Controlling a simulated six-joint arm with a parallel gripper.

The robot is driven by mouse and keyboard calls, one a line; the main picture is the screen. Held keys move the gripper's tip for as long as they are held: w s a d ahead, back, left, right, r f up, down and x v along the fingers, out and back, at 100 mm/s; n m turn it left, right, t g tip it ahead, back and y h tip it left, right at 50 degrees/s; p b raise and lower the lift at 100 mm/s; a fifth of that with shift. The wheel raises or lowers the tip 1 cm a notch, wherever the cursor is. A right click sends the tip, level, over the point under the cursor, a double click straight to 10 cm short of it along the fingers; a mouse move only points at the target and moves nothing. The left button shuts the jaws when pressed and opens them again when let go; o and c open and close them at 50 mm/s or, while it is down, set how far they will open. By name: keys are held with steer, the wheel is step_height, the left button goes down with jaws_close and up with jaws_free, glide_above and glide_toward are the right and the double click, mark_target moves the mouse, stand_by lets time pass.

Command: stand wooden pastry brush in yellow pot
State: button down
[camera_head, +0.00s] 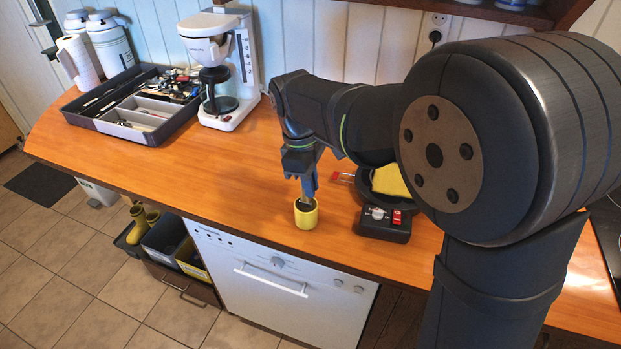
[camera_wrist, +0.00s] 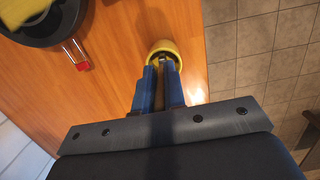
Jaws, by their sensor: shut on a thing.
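The yellow pot (camera_head: 306,218) stands upright on the wooden counter near its front edge. It also shows in the wrist view (camera_wrist: 176,47) just beyond my fingertips. My gripper (camera_head: 309,193) points down right over the pot, with its blue fingers at the pot's mouth. In the wrist view the fingers (camera_wrist: 161,75) are nearly together, shut on the wooden pastry brush (camera_wrist: 159,97), a thin brownish strip between them. Most of the brush is hidden by the fingers. I cannot tell how far its lower end reaches into the pot or whether it touches it.
A black device with a red switch (camera_head: 384,227) is right of the pot, beside a dark pan with a yellow item (camera_head: 389,181). A red-handled item (camera_head: 342,177) lies behind. The utensil tray (camera_head: 150,128) and coffee maker (camera_head: 228,120) stand at back left. Counter left of the pot is clear.

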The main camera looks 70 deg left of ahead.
steer(key=c, duration=1.4)
jaws_free()
step_height(320, 180, up, 17)
steer(key=s+a, duration=0.2)
steer(key=shift+r, duration=0.15)
steer(key=f, duration=0.5)
steer(key=w+d+f, duration=0.1)
steer(key=f, duration=0.5)
steer(key=w+d+f, duration=0.1)
steer(key=f, duration=0.4)
steer(key=shift+f, duration=0.15)
steer(key=shift+f, duration=0.1)
